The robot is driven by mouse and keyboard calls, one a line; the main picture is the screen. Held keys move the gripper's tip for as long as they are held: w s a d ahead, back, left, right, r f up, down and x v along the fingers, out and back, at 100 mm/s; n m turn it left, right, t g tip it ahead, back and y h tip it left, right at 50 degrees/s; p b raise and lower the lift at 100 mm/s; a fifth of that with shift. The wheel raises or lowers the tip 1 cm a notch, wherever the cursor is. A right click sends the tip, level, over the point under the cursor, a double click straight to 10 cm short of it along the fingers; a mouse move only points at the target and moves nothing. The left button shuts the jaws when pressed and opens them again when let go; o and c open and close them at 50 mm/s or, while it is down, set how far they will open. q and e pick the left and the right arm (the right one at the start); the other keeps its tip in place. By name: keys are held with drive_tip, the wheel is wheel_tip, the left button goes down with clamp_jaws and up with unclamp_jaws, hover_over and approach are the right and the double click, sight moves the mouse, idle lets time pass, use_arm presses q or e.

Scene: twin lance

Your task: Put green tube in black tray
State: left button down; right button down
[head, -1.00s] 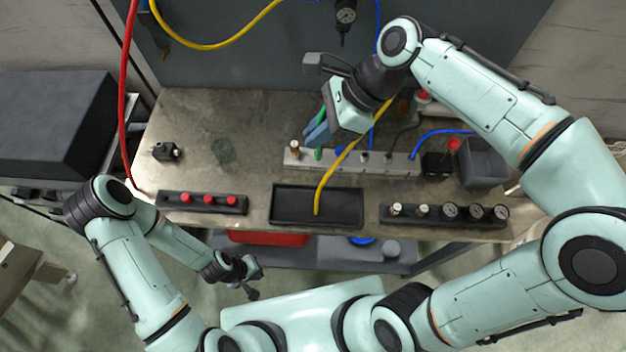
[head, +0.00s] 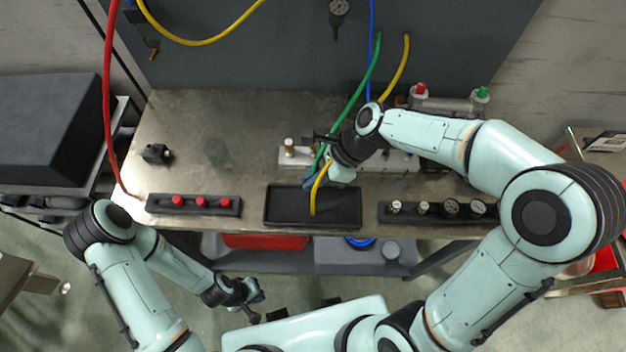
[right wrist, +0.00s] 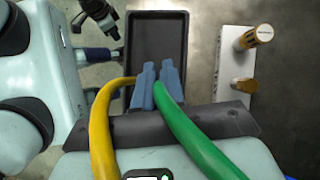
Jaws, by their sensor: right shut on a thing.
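The green tube (head: 353,103) hangs from the back wall down to my right gripper (head: 311,182). That gripper is shut on the green tube near its lower end, just above the back edge of the black tray (head: 342,210). In the right wrist view, the green tube (right wrist: 190,135) runs to the blue fingers (right wrist: 156,88), with the tray (right wrist: 157,45) beyond them. The tube's tip is hidden by the fingers. My left gripper (head: 250,303) is open and empty, off the table's front edge.
A yellow tube (head: 318,190) ends in the tray, close beside my right gripper. A red-capped rack (head: 190,205) lies left of the tray, a gauge rack (head: 437,212) right. A pale manifold (head: 295,158) stands behind. The table's back left is mostly clear.

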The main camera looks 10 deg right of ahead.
drive_tip(key=shift+s+f, duration=0.1)
drive_tip(key=shift+f, duration=0.6)
drive_tip(key=shift+r, duration=0.1)
drive_tip(key=c, duration=1.2)
unclamp_jaws()
drive_tip(key=shift+f, duration=0.2)
drive_tip(key=shift+c, duration=0.2)
